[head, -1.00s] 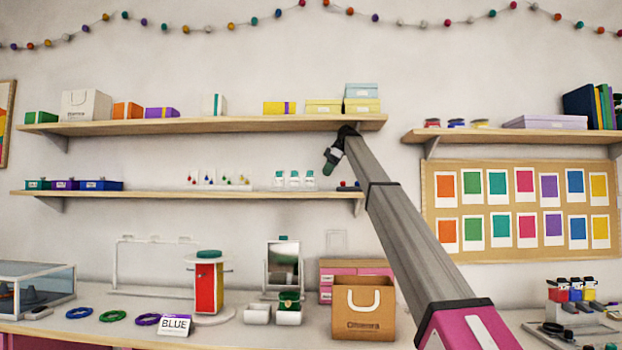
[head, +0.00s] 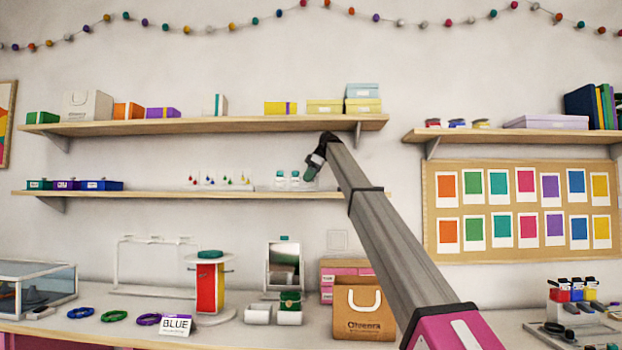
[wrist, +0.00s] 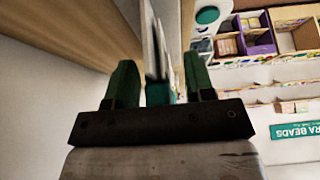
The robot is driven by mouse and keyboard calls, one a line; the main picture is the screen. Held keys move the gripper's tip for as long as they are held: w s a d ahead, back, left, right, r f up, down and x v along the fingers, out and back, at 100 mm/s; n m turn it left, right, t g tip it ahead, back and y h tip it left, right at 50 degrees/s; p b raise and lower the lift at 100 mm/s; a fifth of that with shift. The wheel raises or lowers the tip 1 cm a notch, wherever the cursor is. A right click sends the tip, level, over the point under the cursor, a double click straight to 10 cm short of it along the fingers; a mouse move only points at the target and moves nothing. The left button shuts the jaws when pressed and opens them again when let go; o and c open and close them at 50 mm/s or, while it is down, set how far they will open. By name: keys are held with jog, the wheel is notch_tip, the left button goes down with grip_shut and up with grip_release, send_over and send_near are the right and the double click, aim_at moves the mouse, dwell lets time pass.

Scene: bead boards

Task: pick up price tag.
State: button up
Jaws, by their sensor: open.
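My gripper (head: 311,171) is at the right part of the lower wall shelf, in front of the row of small white-and-teal upright pieces (head: 280,180). It hides the right end of that row. In the wrist view my gripper (wrist: 158,58) has its two green fingers apart. A thin white piece with a teal end (wrist: 160,92) shows between them, seen edge-on. I cannot tell whether the fingers touch it, or for certain that it is the price tag. A white card reading BLUE (head: 177,326) stands on the counter, well away from my gripper.
The lower shelf (head: 150,194) also holds small boxes (head: 101,185) and several earring-like pieces on cards. The upper shelf (head: 230,126) is just above my gripper. A paper bag (head: 365,325) stands on the counter below.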

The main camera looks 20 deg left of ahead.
grip_shut()
jog(key=shift+r, duration=0.1)
